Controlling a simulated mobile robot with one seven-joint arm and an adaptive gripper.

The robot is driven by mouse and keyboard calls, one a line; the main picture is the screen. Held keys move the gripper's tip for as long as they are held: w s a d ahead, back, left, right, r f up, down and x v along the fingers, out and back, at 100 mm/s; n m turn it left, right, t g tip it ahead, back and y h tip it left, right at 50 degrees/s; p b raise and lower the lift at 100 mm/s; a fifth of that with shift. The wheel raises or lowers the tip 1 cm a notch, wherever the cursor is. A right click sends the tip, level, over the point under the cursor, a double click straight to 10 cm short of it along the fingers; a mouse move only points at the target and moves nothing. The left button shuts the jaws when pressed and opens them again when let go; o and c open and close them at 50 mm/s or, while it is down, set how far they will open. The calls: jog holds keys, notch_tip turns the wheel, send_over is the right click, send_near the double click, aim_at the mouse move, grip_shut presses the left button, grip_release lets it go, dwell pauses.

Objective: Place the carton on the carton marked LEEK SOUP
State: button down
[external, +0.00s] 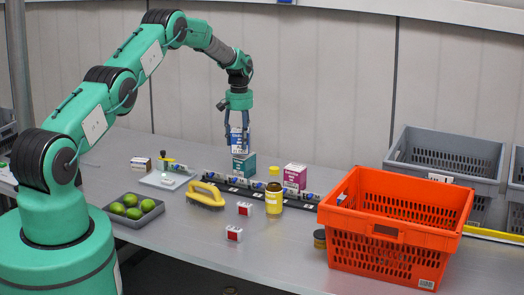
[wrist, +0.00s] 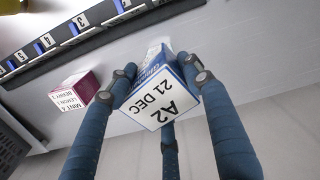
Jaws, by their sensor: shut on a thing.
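My gripper (external: 238,126) is shut on a blue and white carton (external: 240,141), held upright above a teal carton (external: 244,166). I cannot tell whether the two touch. In the wrist view the held carton (wrist: 162,105) sits between the blue fingers and shows a white face reading "A2 21 DEC". The teal carton stands on the table by the dark strip; its print is too small to read. A magenta and white carton (external: 295,177) stands to its right and also shows in the wrist view (wrist: 76,92). No LEEK SOUP marking is legible.
A dark numbered strip (external: 238,190) runs along the table. An orange tote (external: 392,232) and grey crates (external: 447,153) stand right. A grey tray (external: 150,213) holds green fruit.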

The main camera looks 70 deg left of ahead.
jog(key=shift+f, duration=0.9)
jog(key=shift+f, duration=0.15)
jog(key=c, duration=0.8)
grip_release()
notch_tip(320, 180, up, 12)
jog(key=shift+r+b, duration=0.1)
jog(key=shift+b, duration=0.4)
jog(key=shift+r, duration=0.1)
